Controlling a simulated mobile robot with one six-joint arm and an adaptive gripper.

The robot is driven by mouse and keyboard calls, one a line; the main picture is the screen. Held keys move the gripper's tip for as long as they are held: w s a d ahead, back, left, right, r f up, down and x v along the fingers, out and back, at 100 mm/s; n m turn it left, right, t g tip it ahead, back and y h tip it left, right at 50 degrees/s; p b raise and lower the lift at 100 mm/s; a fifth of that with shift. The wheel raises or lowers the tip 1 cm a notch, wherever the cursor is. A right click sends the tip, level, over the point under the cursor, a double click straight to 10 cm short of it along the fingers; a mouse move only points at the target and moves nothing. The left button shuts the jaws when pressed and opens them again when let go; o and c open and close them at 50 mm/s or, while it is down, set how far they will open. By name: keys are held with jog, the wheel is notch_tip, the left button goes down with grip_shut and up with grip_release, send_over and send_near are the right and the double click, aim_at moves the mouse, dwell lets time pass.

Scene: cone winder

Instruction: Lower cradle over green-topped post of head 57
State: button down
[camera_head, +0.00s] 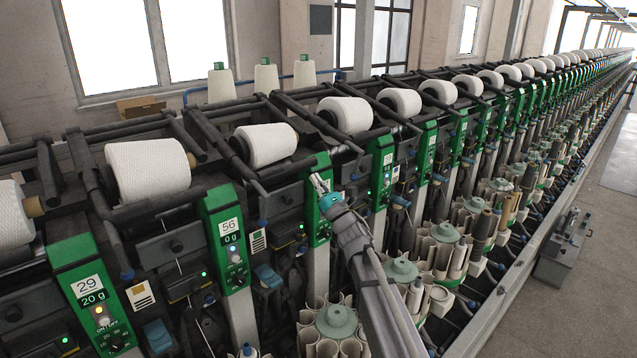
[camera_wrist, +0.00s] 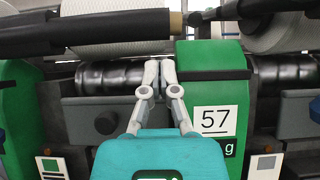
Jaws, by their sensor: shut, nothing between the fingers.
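The head marked 57 shows in the wrist view as a green-topped post (camera_wrist: 212,75) with a white number label, right of my gripper (camera_wrist: 160,65). A dark cradle bar (camera_wrist: 110,30) crosses in front of a white yarn package (camera_wrist: 115,48), ending near a tan tube end left of the post top. My gripper is shut and empty, fingertips just below the package and beside the post's left edge. In the head view my gripper (camera_head: 320,184) is in front of the green post (camera_head: 318,222). The package (camera_head: 267,145) sits up and left of it. Contact with the bar cannot be told.
Head 56 (camera_head: 228,230) stands left of my gripper and head 29 (camera_head: 88,295) further left. More green heads run away to the right. Yarn tubes and pale green discs (camera_head: 336,320) crowd the space below.

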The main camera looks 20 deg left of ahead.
jog(key=shift+r+p, duration=0.55)
jog(key=shift+r, duration=0.25)
jog(key=shift+w+a, duration=0.1)
jog(key=shift+r, duration=0.1)
jog(key=r+p, duration=0.2)
jog(key=d+r+p, duration=0.1)
jog(key=shift+s, duration=0.25)
jog(key=shift+f, duration=0.15)
jog(key=a+f+b+v, duration=0.1)
jog(key=b+v, duration=0.8)
jog(key=v, duration=0.3)
jog(key=shift+d+f, duration=0.3)
jog(key=shift+f, duration=0.15)
